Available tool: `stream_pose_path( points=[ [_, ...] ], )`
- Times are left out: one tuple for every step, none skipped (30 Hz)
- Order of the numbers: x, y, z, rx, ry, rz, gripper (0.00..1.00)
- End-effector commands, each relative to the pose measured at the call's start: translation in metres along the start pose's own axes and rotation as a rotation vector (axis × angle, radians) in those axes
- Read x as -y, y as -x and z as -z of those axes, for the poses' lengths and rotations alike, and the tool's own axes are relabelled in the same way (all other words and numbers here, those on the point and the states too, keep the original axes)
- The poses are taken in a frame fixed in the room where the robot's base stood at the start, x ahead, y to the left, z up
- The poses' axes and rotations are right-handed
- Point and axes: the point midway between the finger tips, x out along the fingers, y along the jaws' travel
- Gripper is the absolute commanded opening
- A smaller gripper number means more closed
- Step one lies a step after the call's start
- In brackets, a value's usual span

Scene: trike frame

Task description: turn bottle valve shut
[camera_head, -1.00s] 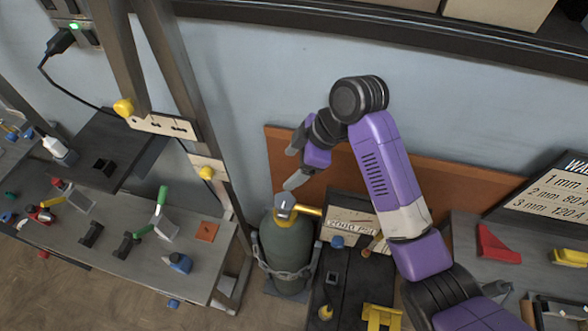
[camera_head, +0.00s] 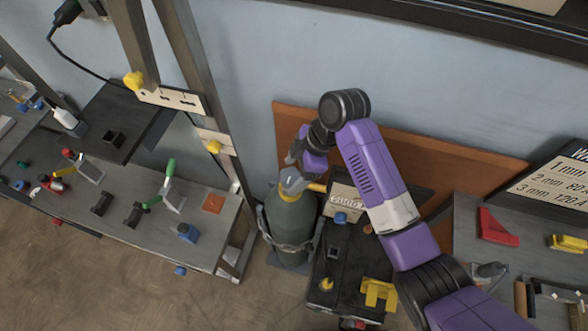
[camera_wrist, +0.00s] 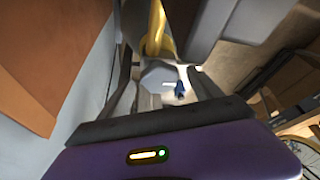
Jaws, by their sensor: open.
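The gas bottle (camera_head: 290,224) is dark green and stands upright behind a chain, left of the black machine. Its metal valve (camera_head: 291,182) sits on top, with a yellow fitting (camera_head: 316,187) leading right. My gripper (camera_head: 292,168) is at the valve from above, and its fingers partly hide it. In the wrist view, the valve (camera_wrist: 160,78) shows as a pale body between the open fingers, with the yellow fitting (camera_wrist: 156,30) beyond it and a small blue part (camera_wrist: 180,88) beside it. I cannot tell whether the fingers touch the valve.
An orange-brown board (camera_head: 440,150) stands against the wall behind. The black machine (camera_head: 345,262) is close on the right. A grey bench (camera_head: 130,215) with tools and a steel upright (camera_head: 200,80) stand on the left. Floor in front of the bottle is clear.

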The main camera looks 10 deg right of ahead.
Motion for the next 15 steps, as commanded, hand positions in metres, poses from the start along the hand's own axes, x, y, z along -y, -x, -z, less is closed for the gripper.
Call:
stream_pose_path(
  points=[
    [0.0000, -0.0003, 0.0000, 0.000, 0.000, 0.000, 0.74],
    [0.0000, -0.0003, 0.0000, 0.000, 0.000, 0.000, 0.74],
    [-0.0001, -0.0003, 0.0000, 0.000, 0.000, 0.000, 0.74],
    [-0.0001, -0.0003, 0.0000, 0.000, 0.000, 0.000, 0.74],
    [-0.0001, -0.0002, 0.0000, 0.000, 0.000, 0.000, 0.74],
    [-0.0001, -0.0001, 0.0000, 0.000, 0.000, 0.000, 0.68],
    [-0.0001, -0.0001, 0.0000, 0.000, 0.000, 0.000, 0.62],
    [-0.0001, -0.0001, 0.0000, 0.000, 0.000, -0.001, 0.56],
    [-0.0002, 0.0000, 0.0000, 0.000, 0.000, -0.001, 0.49],
    [-0.0002, 0.0000, 0.0000, 0.000, 0.000, -0.001, 0.43],
    [-0.0002, 0.0001, 0.0000, 0.000, 0.000, -0.001, 0.37],
    [-0.0002, 0.0001, 0.0000, 0.000, 0.000, -0.001, 0.29],
    [-0.0002, 0.0001, 0.0000, 0.000, 0.000, -0.001, 0.23],
    [-0.0002, 0.0002, 0.0000, 0.000, 0.000, 0.000, 0.17],
    [-0.0002, 0.0002, 0.0000, 0.000, 0.000, 0.000, 0.12]
  ],
)
